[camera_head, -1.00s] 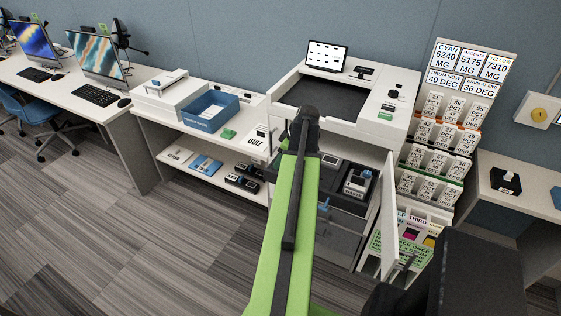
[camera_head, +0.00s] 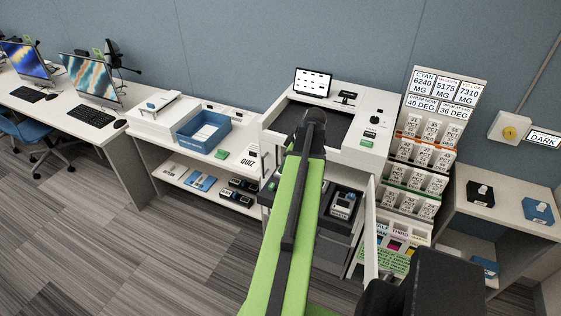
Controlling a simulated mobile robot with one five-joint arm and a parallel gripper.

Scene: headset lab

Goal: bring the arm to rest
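My arm (camera_head: 292,220) shows as a long green link with a black strip, reaching up and away from the bottom of the head view. Its dark far end (camera_head: 312,127) appears in front of the white printer cabinet (camera_head: 362,157). My gripper's fingers cannot be made out, so I cannot tell whether it is open or holds anything.
The cabinet door (camera_head: 371,232) stands open to the right of my arm. A white card rack (camera_head: 418,155) stands beyond it. A side table (camera_head: 512,215) is at the right. A counter with a blue bin (camera_head: 203,132) is at the left. Carpet (camera_head: 130,250) is clear at lower left.

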